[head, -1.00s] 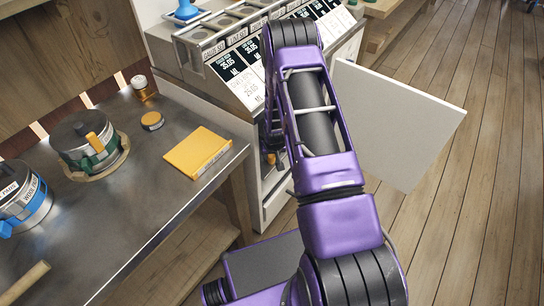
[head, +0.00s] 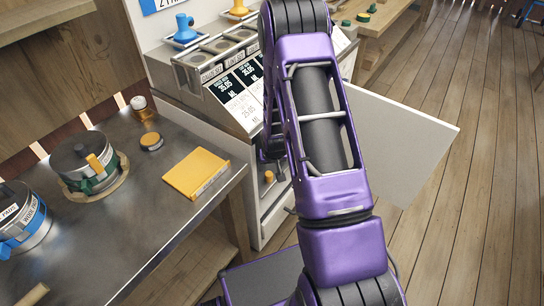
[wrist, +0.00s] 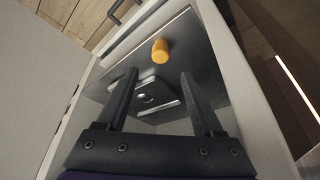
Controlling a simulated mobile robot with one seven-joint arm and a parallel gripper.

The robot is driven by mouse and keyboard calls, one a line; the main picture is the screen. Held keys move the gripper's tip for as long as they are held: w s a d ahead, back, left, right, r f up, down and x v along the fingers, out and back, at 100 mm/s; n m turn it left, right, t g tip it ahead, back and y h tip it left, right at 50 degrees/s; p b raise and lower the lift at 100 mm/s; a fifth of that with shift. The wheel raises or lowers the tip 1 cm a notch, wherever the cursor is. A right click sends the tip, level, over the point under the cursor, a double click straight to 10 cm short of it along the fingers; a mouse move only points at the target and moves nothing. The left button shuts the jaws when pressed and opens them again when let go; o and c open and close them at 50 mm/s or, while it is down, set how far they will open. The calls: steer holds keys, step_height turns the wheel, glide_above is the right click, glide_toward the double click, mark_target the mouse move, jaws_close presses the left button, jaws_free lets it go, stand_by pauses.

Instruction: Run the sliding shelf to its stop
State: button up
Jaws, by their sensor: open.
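The sliding shelf (wrist: 205,60) is a grey metal surface inside the open cabinet, between pale side walls. An orange knob (wrist: 160,51) stands on it, and a square metal piece with a round centre (wrist: 146,98) lies nearer. In the head view the orange knob (head: 268,176) shows low in the cabinet opening, left of my arm. My gripper (wrist: 158,74) is open and empty, its two dark fingers pointing into the cabinet over the shelf. The knob lies just beyond the fingertips, between their lines. Whether a finger touches the shelf, I cannot tell. My arm hides much of the shelf in the head view.
The open white door (head: 405,145) stands right of my arm. A metal-topped table (head: 130,215) at left holds lidded pots, an orange box (head: 196,174) and small jars. Labelled bins (head: 215,70) sit above the cabinet. Wooden floor is clear at right.

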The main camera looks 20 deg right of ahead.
steer(key=v, duration=0.7)
steer(key=shift+r+p, duration=0.3)
steer(key=shift+p, duration=0.1)
steer(key=shift+s, duration=0.15)
